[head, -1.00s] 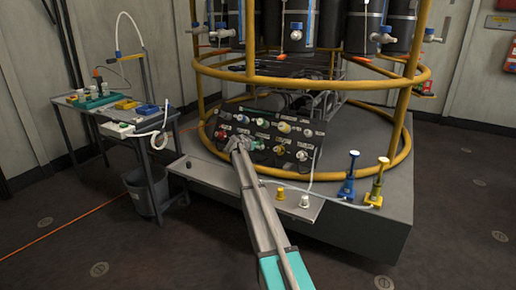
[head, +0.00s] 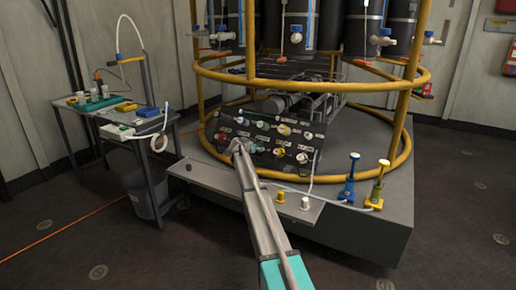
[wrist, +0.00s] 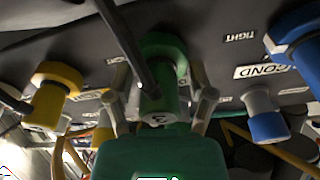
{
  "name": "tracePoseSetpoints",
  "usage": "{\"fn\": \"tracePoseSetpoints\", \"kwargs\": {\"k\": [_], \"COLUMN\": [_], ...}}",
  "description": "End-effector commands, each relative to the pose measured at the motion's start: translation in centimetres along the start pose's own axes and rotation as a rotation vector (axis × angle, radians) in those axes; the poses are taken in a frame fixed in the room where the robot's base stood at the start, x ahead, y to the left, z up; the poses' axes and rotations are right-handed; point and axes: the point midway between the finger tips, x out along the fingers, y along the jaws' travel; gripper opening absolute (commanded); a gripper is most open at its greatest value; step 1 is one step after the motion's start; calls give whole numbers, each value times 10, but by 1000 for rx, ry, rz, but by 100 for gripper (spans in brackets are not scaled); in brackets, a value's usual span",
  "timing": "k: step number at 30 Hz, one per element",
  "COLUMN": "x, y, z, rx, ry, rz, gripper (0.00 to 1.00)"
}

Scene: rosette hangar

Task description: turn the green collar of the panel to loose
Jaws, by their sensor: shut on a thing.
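The green collar (wrist: 163,48) is in the middle of the wrist view, on a fitting on the dark panel (wrist: 215,75). My gripper (wrist: 160,100) has one finger on each side of this green fitting and is shut on it. A dark bar (wrist: 122,38) crosses in front of the collar from the upper left. In the head view my gripper (head: 239,147) is at the left part of the sloping panel (head: 290,155), and it hides the collar it holds.
In the wrist view a yellow collar (wrist: 56,78) is to the left and a blue collar (wrist: 294,32) to the right, both close to my fingers. A yellow frame ring (head: 390,165) surrounds the panel. A side table (head: 120,118) stands at the left.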

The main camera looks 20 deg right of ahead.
Motion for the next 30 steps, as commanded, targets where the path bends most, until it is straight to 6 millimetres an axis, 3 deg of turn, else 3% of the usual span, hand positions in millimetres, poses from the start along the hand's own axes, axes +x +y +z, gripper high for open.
{"fn": "tracePoseSetpoints", "kwargs": {"k": [14, 30], "x": [1, 1], "y": [-2, -3], "z": [0, -1], "rx": [-100, -536], "ry": [1, 3], "rz": [-22, -100], "gripper": [22, 22]}}
